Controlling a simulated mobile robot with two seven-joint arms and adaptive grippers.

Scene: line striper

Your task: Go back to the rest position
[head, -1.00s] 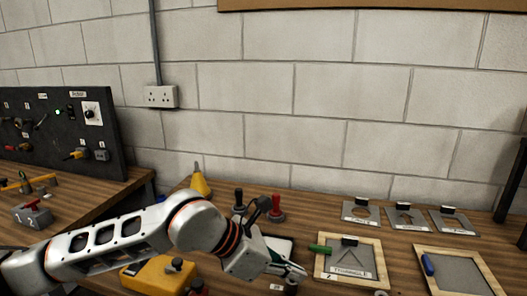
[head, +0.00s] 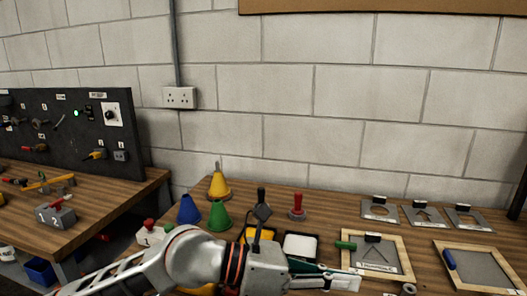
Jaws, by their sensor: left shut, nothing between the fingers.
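My left arm comes in from the lower left, and its gripper (head: 340,281) is low in the head view, over the front part of the wooden table. Its fingers are shut with nothing between them. It is just left of and in front of a wood-framed board (head: 350,262) with a triangle figure and a green handle. My right gripper is not in view.
Yellow (head: 218,186), green (head: 220,217) and blue (head: 188,210) cones stand left of the gripper. A red-handled stamp (head: 297,207) and a black-handled one (head: 262,205) stand behind it. Metal stencil plates (head: 422,216) lie at the back right. A second frame (head: 478,268) lies at right.

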